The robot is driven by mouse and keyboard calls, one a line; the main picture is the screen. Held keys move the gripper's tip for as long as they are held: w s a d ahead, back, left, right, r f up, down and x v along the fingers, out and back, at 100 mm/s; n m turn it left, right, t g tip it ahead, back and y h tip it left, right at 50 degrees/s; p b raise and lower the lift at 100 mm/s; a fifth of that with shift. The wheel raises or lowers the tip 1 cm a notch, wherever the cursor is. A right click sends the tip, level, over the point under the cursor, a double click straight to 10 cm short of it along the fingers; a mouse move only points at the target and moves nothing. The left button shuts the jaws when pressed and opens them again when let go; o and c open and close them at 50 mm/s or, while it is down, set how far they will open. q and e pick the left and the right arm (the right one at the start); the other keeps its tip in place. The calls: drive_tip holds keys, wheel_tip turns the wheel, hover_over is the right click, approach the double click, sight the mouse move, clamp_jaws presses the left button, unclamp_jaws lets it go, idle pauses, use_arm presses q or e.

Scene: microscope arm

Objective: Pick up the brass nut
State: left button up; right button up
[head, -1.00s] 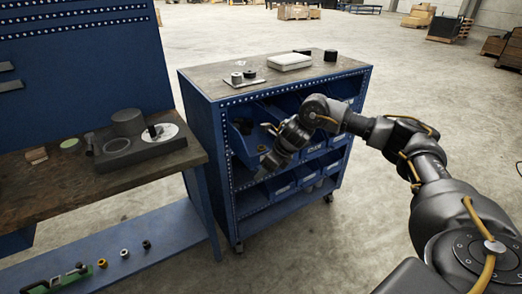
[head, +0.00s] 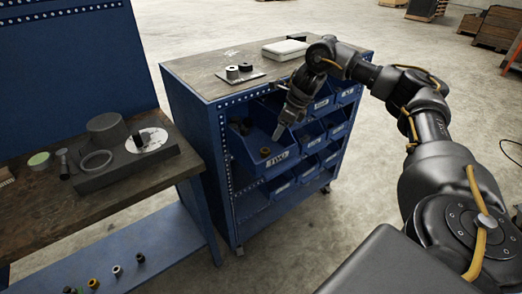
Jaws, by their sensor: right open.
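A small yellowish ring-like part (head: 93,283) sits on the blue lower shelf of the workbench at the bottom left; its colour is brass-like, but it is too small to identify. Small dark and brownish parts (head: 265,152) lie in an open blue bin (head: 280,158) of the cart; I cannot tell whether one is the brass nut. My right gripper (head: 278,133) is open and points down over the right part of this bin, with nothing seen between its fingers. The small parts lie to the left of and below its tips. My left gripper is not in view.
The blue cart (head: 195,128) holds several bins, with dividers and rims close around my right gripper. The workbench (head: 60,215) with a grey fixture (head: 125,165) stands left.

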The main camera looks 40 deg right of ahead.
hover_over(266, 150)
drive_tip(key=s+d, duration=0.2)
wheel_tip(266, 150, down, 4)
drive_tip(key=shift+s+a+f, duration=0.1)
drive_tip(key=shift+f, duration=0.3)
drive_tip(key=shift+a+p, duration=0.1)
drive_tip(key=shift+p, duration=0.2)
drive_tip(key=shift+a+f, duration=0.15)
drive_tip(key=shift+f, duration=0.15)
drive_tip(key=p+x, duration=0.1)
drive_tip(key=x, duration=0.3)
drive_tip(key=shift+w+a+f, duration=0.15)
drive_tip(key=shift+w+f, duration=0.1)
drive_tip(key=shift+w, duration=0.05)
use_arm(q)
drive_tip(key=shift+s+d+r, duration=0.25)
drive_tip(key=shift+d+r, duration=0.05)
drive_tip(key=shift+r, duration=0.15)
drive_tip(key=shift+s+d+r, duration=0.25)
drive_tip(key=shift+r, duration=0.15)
use_arm(e)
drive_tip(key=c, duration=1.1)
drive_tip(key=shift+r, duration=0.1)
